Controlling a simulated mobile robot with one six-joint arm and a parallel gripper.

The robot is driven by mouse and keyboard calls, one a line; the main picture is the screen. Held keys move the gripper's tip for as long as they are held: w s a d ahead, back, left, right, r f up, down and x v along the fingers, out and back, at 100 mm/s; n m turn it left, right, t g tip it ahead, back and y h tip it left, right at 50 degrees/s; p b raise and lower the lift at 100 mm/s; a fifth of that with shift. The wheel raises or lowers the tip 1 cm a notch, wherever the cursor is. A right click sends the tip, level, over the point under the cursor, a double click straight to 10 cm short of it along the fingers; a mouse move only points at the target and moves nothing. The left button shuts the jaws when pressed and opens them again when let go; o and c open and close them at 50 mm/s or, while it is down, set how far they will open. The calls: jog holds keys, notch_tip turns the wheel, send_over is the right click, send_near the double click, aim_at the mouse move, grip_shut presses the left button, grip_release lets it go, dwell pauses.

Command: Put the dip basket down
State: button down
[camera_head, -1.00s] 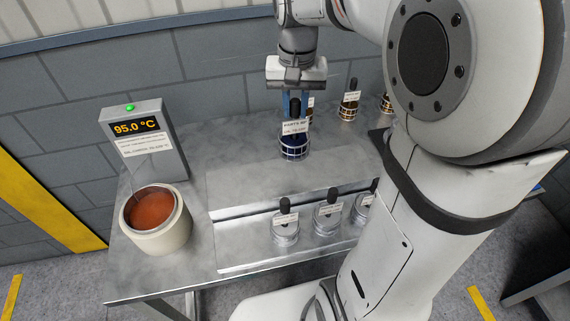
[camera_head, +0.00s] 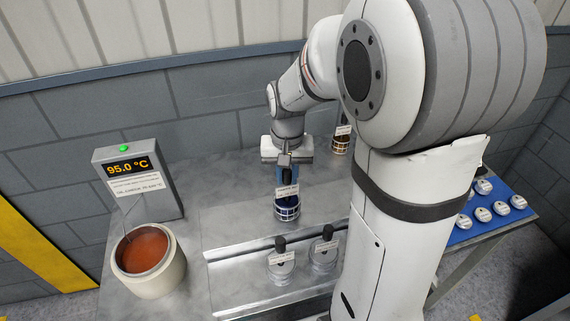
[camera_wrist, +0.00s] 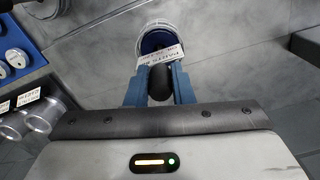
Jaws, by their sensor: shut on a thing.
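The dip basket (camera_head: 287,211) is a small white wire basket with dark blue contents, a label tag and a black handle knob. My gripper (camera_head: 286,172) is above it, with its blue fingers shut on the handle. In the wrist view the fingers (camera_wrist: 160,86) close on both sides of the black knob, and the basket (camera_wrist: 158,40) shows beyond it with its label. The basket hangs upright over or on the metal bench (camera_head: 235,225); I cannot tell whether its bottom touches the surface.
An oil pot (camera_head: 149,258) with orange-brown liquid stands at the left, beside a display box (camera_head: 138,178) reading 95.0 °C. Metal canisters (camera_head: 281,265) with black knobs stand on the lower front step. Another basket (camera_head: 341,143) is behind. A blue tray (camera_head: 465,232) with several round pieces lies right.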

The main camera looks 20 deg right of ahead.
jog(key=shift+f, duration=0.2)
jog(key=c, duration=1.3)
grip_release()
jog(key=shift+s+f, duration=0.1)
jog(key=shift+o, duration=0.2)
notch_tip(320, 180, up, 11)
jog(key=shift+r+b, duration=0.1)
jog(key=shift+b, duration=0.25)
jog(key=s+f+n+t, duration=0.1)
jog(key=s, duration=0.6)
jog(key=s+f+n+t, duration=0.2)
jog(key=s, duration=0.5)
jog(key=shift+s+a+f, duration=0.15)
jog(key=shift+f, duration=0.1)
